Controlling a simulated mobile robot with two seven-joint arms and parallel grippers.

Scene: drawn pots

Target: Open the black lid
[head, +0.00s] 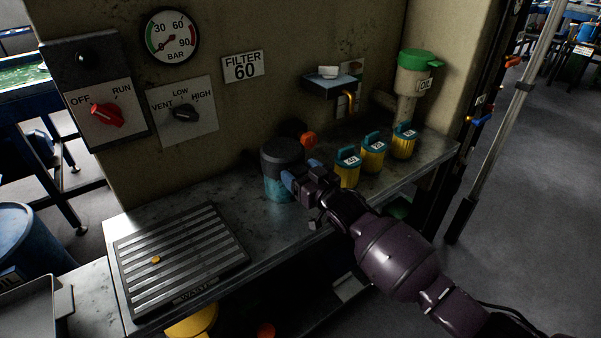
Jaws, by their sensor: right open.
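A pot with a teal body (279,188) stands on the metal bench near the wall. A black lid (281,152) sits on top of it and looks closed. My right gripper (299,178) is at the pot's right side, with its blue fingertips just below the lid's level. The fingers are open; whether they touch the pot cannot be told. They hide part of the pot's right side. My left gripper is not in view.
Several yellow canisters with teal caps (373,153) stand right of the pot. A green-topped oil container (412,85) is behind them. An orange knob (309,139) is on the wall behind the lid.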

